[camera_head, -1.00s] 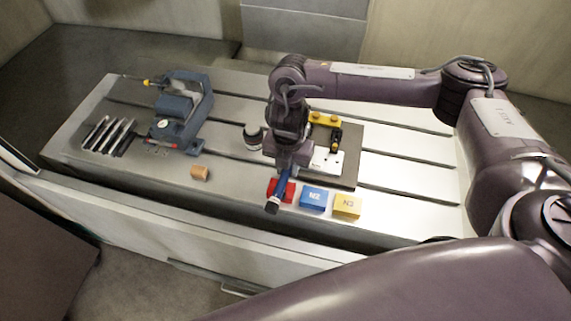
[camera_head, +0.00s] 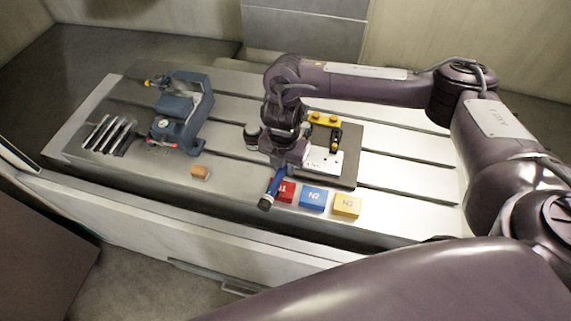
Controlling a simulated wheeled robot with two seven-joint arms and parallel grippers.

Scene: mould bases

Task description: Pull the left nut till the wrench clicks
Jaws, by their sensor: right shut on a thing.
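My right gripper (camera_head: 282,163) is shut on the wrench (camera_head: 274,183), which has a blue handle and a dark end. The handle points toward the front edge of the table, in front of and to the left of the mould base. The mould base (camera_head: 351,172) is a dark plate with a light block and yellow parts on it. My right gripper and wrist cover its left part, so the left nut and the wrench head are hidden. My left gripper is not in view.
Red (camera_head: 287,192), blue (camera_head: 313,198) and yellow (camera_head: 346,205) labelled blocks lie in front of the mould base, the red one close beside the wrench handle. A blue-grey clamp-like device (camera_head: 184,112), several metal bars (camera_head: 108,134) and an orange-brown block (camera_head: 200,172) are on the left.

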